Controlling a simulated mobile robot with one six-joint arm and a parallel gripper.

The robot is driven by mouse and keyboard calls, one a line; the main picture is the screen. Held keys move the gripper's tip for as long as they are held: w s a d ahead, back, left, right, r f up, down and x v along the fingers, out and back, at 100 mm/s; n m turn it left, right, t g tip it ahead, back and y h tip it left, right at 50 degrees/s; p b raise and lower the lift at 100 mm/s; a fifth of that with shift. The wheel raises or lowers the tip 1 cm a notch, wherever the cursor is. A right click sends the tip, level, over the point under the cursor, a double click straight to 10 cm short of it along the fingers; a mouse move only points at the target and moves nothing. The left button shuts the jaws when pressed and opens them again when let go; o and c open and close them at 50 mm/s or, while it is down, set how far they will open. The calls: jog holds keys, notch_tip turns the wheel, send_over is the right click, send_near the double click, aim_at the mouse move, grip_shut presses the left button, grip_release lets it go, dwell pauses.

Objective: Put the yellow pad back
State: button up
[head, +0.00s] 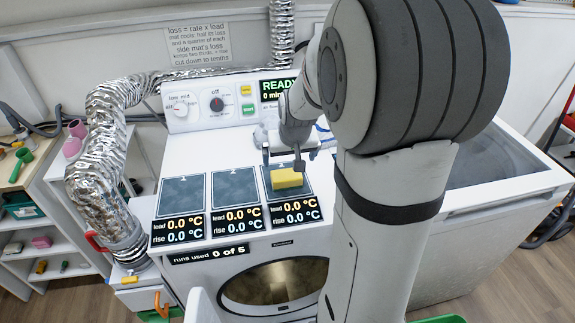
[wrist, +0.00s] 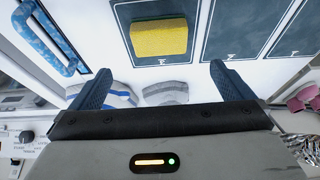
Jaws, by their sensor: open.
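The yellow pad (head: 287,179) is a thick block lying on the right-hand one of three dark mats (head: 307,187) on the white machine top. In the wrist view the yellow pad (wrist: 158,38) lies beyond the fingertips, roughly between their lines. My gripper (head: 283,157) is just behind the pad in the head view, partly hidden by my arm. In the wrist view my gripper (wrist: 155,82) is open with its blue fingers wide apart. It holds nothing, and I see no contact with the pad.
The other two mats, middle (head: 235,188) and left (head: 181,195), are bare. Displays line the front edge. A control panel (head: 222,103) rises behind, and a silver duct (head: 97,160) runs at left. The wrist view shows a blue handle (wrist: 50,35), a blue-striped pale item (wrist: 105,90) and a grey item (wrist: 165,93).

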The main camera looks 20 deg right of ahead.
jog(key=s+a+r, duration=0.2)
jog(key=s+a, duration=0.1)
jog(key=s, duration=0.4)
jog(key=s+a+r+n, duration=0.1)
jog(key=s+a+r, duration=0.1)
jog(key=s+a, duration=0.2)
jog(key=s+a+r+n+g+y, duration=0.1)
jog(key=s+a+r, duration=0.1)
jog(key=s, duration=0.7)
jog(key=shift+s+a, duration=0.35)
jog(key=shift+a, duration=0.35)
jog(key=shift+r, duration=0.1)
